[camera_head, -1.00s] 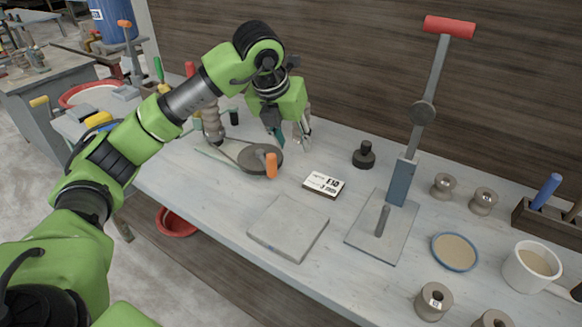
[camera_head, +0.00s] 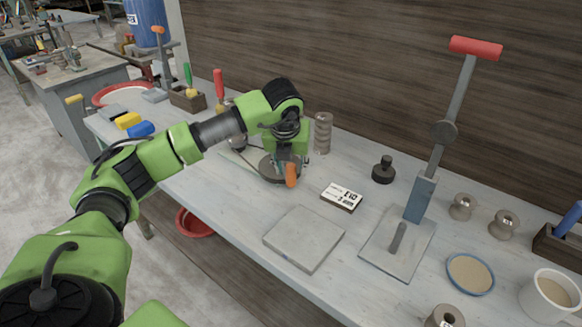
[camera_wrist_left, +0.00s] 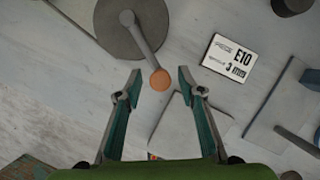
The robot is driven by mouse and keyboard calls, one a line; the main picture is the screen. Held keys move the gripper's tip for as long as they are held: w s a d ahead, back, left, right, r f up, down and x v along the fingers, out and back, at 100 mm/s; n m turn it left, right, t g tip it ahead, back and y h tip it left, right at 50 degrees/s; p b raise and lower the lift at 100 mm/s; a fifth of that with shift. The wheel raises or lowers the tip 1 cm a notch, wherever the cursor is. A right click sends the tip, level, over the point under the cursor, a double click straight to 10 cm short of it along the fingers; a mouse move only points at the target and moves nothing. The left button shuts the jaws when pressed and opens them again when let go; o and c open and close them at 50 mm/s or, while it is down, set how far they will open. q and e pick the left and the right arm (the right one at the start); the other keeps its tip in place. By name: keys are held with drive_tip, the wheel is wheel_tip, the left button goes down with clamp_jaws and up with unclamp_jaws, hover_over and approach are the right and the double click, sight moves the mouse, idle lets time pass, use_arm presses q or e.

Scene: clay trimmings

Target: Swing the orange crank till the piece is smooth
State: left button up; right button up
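The orange crank handle (camera_head: 291,175) stands at the edge of a dark round disc (camera_head: 268,169) on the bench. In the left wrist view, the orange knob (camera_wrist_left: 160,80) ends a grey arm across the disc (camera_wrist_left: 118,25). My left gripper (camera_head: 290,163) is over the handle, pointing down. In the left wrist view its fingers are open, with the knob between the tips and gaps on both sides. A ribbed grey-brown column (camera_head: 323,133) stands behind the gripper; I cannot tell whether it is the piece. My arm hides part of the area behind the disc. My right gripper is out of view.
A label block (camera_head: 342,197) lies right of the crank, and a flat grey slab (camera_head: 304,238) in front. A tall red-handled lever press (camera_head: 446,130) stands further right. A small black knobbed weight (camera_head: 383,170) is near the back wall. Bare bench lies between them.

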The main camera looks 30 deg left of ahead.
use_arm(q)
drive_tip(key=shift+w+f, duration=0.2)
drive_tip(key=shift+f, duration=0.4)
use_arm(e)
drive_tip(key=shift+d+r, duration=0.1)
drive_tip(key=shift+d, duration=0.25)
use_arm(q)
clamp_jaws()
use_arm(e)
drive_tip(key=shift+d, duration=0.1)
use_arm(q)
drive_tip(key=shift+a+f, duration=0.1)
drive_tip(key=shift+a, duration=0.05)
